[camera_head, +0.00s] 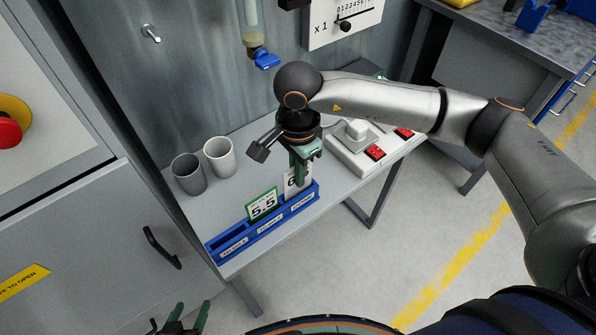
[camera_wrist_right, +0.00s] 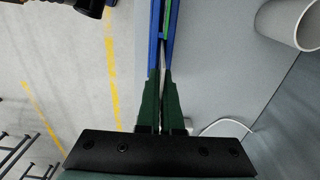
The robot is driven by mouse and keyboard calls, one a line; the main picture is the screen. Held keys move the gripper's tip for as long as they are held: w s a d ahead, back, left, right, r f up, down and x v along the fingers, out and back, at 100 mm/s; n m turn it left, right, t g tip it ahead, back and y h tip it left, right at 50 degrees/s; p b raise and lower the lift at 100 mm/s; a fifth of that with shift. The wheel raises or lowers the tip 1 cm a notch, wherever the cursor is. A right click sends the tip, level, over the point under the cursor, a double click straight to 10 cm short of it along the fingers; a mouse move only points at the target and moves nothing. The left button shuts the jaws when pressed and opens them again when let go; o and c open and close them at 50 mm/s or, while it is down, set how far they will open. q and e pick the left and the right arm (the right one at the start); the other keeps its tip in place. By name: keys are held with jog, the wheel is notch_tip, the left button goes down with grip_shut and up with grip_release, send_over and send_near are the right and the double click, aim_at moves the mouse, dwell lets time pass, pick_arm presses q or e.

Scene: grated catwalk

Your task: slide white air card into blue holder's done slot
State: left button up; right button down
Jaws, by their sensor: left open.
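The blue holder (camera_head: 232,250) lies along the front of the grey table, with small white labels on its face that are too small to read surely. The white card (camera_head: 293,186) stands upright at the holder's right end, its lower edge hidden by the holder's front wall. My right gripper (camera_head: 300,166) is over it, fingers closed on its upper part. In the right wrist view the green fingers (camera_wrist_right: 160,78) pinch close together above the holder (camera_wrist_right: 154,40). A green-framed card marked 5.5 (camera_head: 262,205) stands in the middle slot. My left gripper (camera_head: 186,318) is open and empty at the bottom edge.
Two cups, dark grey (camera_head: 188,174) and light grey (camera_head: 220,157), stand behind the holder. A white switch box (camera_head: 352,150) with red switches is to the right. A grey cabinet (camera_head: 110,240) stands close on the left.

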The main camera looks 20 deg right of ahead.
jog(key=shift+f+b, duration=1.1)
jog(key=shift+f, duration=0.15)
jog(key=c, duration=0.6)
grip_release()
jog(key=shift+r, duration=0.2)
jog(key=shift+r+p, duration=2.1)
jog(key=shift+r, duration=1.75)
